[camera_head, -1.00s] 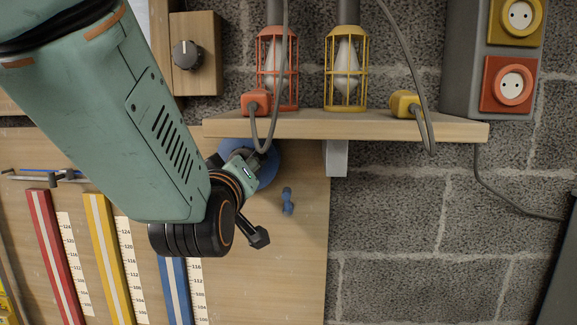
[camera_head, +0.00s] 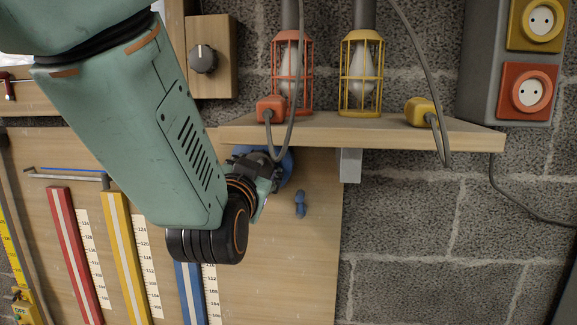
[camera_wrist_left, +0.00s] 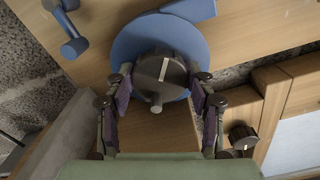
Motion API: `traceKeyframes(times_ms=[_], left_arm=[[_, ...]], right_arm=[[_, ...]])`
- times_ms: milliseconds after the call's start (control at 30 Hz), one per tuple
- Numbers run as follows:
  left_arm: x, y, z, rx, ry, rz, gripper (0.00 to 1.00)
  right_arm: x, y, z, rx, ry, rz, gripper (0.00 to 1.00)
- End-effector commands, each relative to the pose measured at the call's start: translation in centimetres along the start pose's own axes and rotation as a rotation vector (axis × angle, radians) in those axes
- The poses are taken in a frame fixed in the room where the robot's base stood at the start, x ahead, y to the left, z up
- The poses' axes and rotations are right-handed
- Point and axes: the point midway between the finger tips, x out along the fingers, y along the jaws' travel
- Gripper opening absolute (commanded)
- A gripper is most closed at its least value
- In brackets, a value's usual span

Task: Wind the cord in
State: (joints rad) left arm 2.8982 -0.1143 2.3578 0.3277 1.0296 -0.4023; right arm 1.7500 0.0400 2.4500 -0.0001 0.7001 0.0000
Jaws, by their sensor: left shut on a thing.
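A blue reel (camera_head: 287,165) is mounted on the wooden board under the shelf, partly hidden by my left gripper. In the left wrist view, the blue reel disc (camera_wrist_left: 135,42) carries a dark round hub (camera_wrist_left: 160,78) with a pale line and a small peg. My left gripper (camera_head: 270,165) is at the reel's face. Its two fingers are closed on opposite sides of the hub (camera_wrist_left: 162,96). A small blue toggle-shaped piece (camera_head: 300,204) hangs against the board below and right of the reel. I cannot make out the reel's cord. My right gripper is not in view.
A wooden shelf (camera_head: 400,133) is just above, bearing red (camera_head: 292,75) and yellow (camera_head: 361,75) caged lamps and plugs with grey cables. Red (camera_head: 75,255), yellow (camera_head: 124,255) and blue (camera_head: 190,290) strips with scales stand left. A dark knob (camera_head: 203,59) sits upper left.

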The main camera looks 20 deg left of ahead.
Motion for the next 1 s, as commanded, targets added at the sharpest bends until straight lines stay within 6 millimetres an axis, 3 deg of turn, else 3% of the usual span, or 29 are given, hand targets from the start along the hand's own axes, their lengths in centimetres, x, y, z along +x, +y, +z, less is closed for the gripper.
traceKeyframes(times_ms=[33, 1000], left_arm=[[-0.2, 0.1, 0.7, 0.046, -0.021, 0.007, 0.23], [-0.2, -0.1, 0.6, 0.966, -0.015, 0.014, 0.23]], right_arm=[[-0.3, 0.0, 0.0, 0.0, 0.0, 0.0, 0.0], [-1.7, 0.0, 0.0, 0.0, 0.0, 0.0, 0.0]])
